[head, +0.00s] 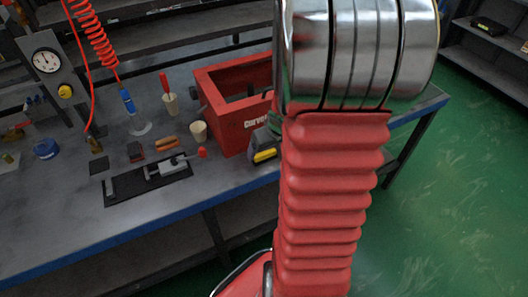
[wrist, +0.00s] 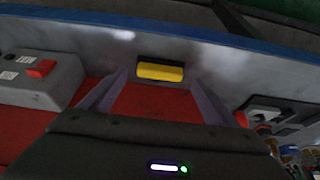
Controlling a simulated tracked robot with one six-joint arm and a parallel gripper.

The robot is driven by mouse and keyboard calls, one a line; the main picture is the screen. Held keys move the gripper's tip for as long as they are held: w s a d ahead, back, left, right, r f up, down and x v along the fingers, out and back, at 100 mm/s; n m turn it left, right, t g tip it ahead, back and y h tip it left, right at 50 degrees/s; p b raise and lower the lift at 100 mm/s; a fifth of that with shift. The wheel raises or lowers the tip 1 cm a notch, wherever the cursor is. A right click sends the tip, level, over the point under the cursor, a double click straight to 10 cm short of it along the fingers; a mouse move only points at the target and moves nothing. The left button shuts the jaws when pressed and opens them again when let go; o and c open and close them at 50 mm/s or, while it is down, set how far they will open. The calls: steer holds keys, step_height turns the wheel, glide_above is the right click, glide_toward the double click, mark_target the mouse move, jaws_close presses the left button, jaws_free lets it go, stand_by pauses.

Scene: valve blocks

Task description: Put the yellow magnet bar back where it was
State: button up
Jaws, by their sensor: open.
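The yellow magnet bar (wrist: 160,71) sits in a dark holder or on a dark backing near the bench's blue front edge in the wrist view. It also shows in the head view (head: 265,155), beside the red box and left of my arm. My gripper (wrist: 158,80) is open and empty, with one finger to each side of the bar in the picture. The bar appears beyond the fingertips; I see no contact. In the head view my red-sleeved arm hides the gripper.
The red open box (head: 233,128) stands on the grey bench close to the bar. A grey block with a red switch (wrist: 41,68) is at left in the wrist view. A black mat with a clamp (head: 150,180), cups and small tools lie left of the box.

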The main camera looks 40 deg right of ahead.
steer(key=v, duration=0.9)
steer(key=shift+a+r, duration=0.1)
steer(key=shift+r, duration=0.05)
stand_by(0.6)
steer(key=a+r+n, duration=0.1)
steer(key=a+r, duration=0.3)
steer(key=a, duration=0.3)
steer(key=a+r+n, duration=0.1)
steer(key=a+r, duration=0.2)
steer(key=a, duration=0.5)
steer(key=s+a+r, duration=0.2)
steer(key=s+a, duration=0.1)
steer(key=a, duration=0.3)
steer(key=s+a+r+n+t+y, duration=0.1)
steer(key=s+a+r, duration=0.1)
steer(key=a, duration=0.3)
steer(key=shift+s+a+r, duration=0.4)
steer(key=shift+r, duration=0.1)
steer(key=shift+d, duration=0.1)
